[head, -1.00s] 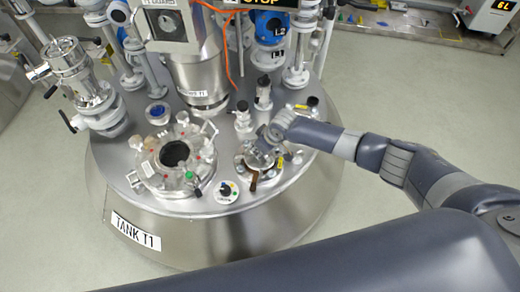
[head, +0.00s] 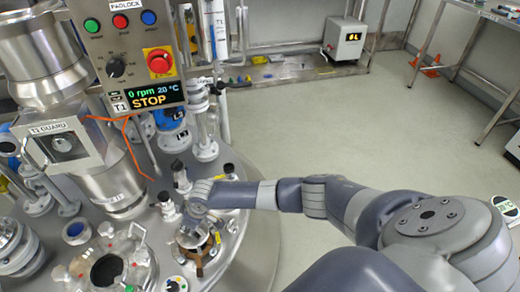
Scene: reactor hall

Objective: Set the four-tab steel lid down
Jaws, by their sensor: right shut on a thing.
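The four-tab steel lid (head: 191,238) shows as a shiny piece at the small port on the tank top, low left of centre. My right gripper (head: 195,214) comes in from the right, directly above the lid, and is shut on it. The fingers are small here and partly hide the lid, so its tabs and any gap beneath it cannot be made out. A brown handle or clamp (head: 199,268) sits at the port's near side. My left gripper is not in view.
A control box (head: 130,50) reading STOP overhangs the tank (head: 236,262) at upper left. Glass-like fittings (head: 181,177) stand close behind the port. A larger open port (head: 105,269) lies to its left.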

